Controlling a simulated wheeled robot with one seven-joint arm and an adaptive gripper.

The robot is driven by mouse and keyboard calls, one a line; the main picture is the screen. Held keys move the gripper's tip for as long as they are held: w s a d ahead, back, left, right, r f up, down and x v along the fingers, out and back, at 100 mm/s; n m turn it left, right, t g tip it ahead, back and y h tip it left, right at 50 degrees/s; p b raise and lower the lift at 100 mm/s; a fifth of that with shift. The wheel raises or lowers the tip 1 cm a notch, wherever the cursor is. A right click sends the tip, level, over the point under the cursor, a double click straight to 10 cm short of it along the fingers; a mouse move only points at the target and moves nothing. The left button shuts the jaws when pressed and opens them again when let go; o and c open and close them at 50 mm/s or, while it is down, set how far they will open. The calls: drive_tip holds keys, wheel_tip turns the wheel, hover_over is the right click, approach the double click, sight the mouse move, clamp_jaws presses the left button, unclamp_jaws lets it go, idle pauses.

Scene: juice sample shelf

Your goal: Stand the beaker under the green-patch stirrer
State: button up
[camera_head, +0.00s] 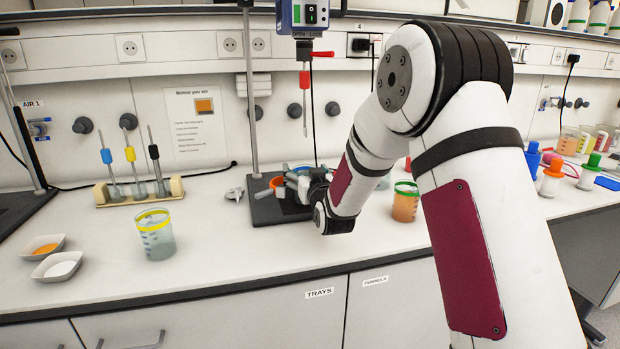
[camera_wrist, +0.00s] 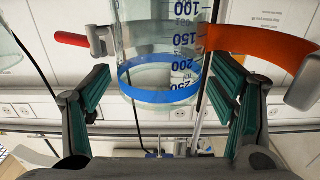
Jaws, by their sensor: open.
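A clear beaker with a blue band (camera_wrist: 160,90) and volume marks fills the middle of the wrist view. My gripper (camera_wrist: 160,78) is open, with one green-padded finger on each side of the beaker and gaps visible. In the head view my gripper (camera_head: 298,185) is low over the dark stand base (camera_head: 268,212), and the arm partly hides the beaker there. The overhead stirrer (camera_head: 305,18) hangs above, with a red-topped rod (camera_head: 304,82) pointing down.
An orange curved part (camera_wrist: 255,42) passes close beside the beaker. A yellow-rimmed beaker (camera_head: 157,240) and a green-rimmed beaker of orange liquid (camera_head: 405,207) stand either side. A rack of rods (camera_head: 140,192) and two dishes (camera_head: 60,265) are left. The front counter is clear.

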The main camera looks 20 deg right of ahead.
drive_tip(key=s+g, duration=1.6)
drive_tip(key=s, duration=4.2)
wheel_tip(320, 180, up, 14)
drive_tip(key=w+t+p, duration=0.1)
drive_tip(key=t+p, duration=0.1)
drive_tip(key=p, duration=1)
drive_tip(key=shift+d, duration=0.15)
